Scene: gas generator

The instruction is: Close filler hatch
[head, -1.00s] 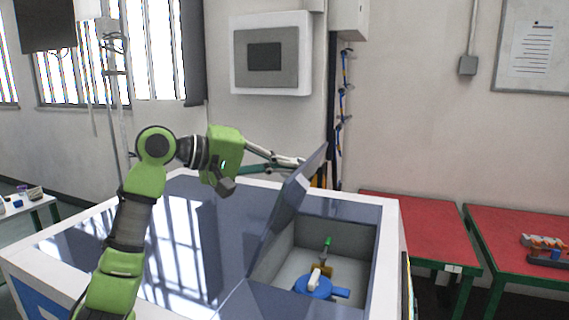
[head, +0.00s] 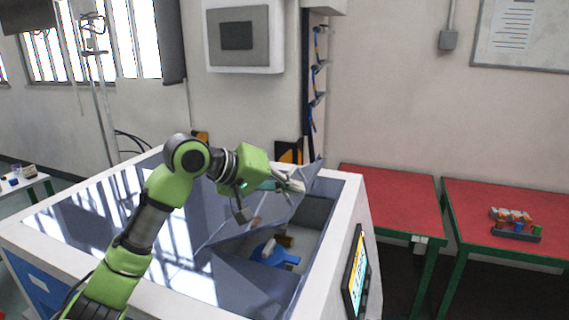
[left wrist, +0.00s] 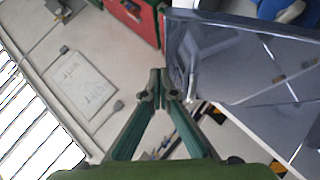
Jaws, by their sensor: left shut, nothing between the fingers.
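The filler hatch (head: 283,217) is a grey-blue, reflective lid on top of the generator housing (head: 345,190). It stands tilted, partly open, leaning over the square filler recess. A blue filler cap (head: 275,254) shows inside the recess, partly hidden by the lid. My left gripper (head: 297,186) is shut and empty, at the upper part of the lid. In the left wrist view the shut fingertips (left wrist: 163,88) are close beside the lid (left wrist: 235,60); I cannot tell whether they touch it. My right gripper is not in view.
Two red-topped tables (head: 395,200) stand to the right, the farther one holding a dark tray (head: 515,232) with orange parts. A screen (head: 355,272) is on the housing's right side. A grey wall box (head: 243,38) hangs behind.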

